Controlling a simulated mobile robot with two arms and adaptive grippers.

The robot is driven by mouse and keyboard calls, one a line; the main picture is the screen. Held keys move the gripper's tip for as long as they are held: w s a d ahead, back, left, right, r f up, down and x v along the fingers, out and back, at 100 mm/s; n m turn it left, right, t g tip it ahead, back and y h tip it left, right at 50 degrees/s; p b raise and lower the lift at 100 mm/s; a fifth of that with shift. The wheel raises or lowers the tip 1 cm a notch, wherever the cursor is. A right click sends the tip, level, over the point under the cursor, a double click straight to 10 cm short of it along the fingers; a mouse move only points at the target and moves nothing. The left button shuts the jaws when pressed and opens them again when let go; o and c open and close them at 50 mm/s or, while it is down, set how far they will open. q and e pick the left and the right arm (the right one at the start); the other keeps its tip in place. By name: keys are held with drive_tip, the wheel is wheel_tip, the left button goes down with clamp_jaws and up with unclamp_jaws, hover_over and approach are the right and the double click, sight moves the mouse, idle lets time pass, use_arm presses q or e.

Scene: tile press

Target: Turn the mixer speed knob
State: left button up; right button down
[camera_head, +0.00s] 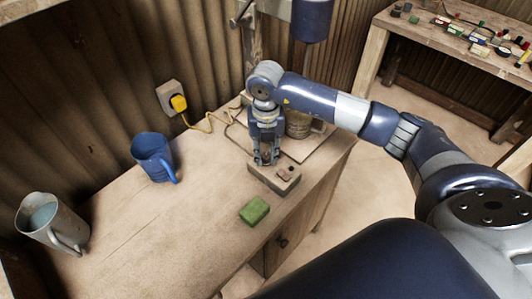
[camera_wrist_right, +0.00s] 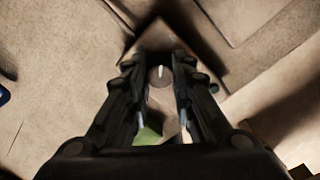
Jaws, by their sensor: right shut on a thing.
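The mixer control box (camera_head: 287,184) is a small brownish block near the right edge of the wooden bench, with small dark controls on its top. My right gripper (camera_head: 266,160) points down onto the box's left part and hides the knob in the head view. In the right wrist view, the round grey speed knob (camera_wrist_right: 159,76) with a pale pointer line sits between the fingertips of my right gripper (camera_wrist_right: 158,72), which is shut on it. The pointer line runs nearly straight up in that view. My left gripper is not in view.
A green sponge-like block (camera_head: 254,211) lies in front of the box. A blue mug (camera_head: 152,155) and a grey pitcher (camera_head: 45,222) stand to the left. A yellow plug (camera_head: 179,103) and cord are at the wall. A blue cylinder (camera_head: 311,18) hangs above my arm.

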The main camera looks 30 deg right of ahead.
sight(266, 156)
drive_tip(key=shift+m, duration=1)
drive_tip(key=shift+w, duration=0.1)
drive_tip(key=c, duration=1.3)
unclamp_jaws()
drive_tip(key=shift+c, duration=0.2)
drive_tip(key=shift+r, duration=0.1)
wheel_tip(266, 156, up, 12)
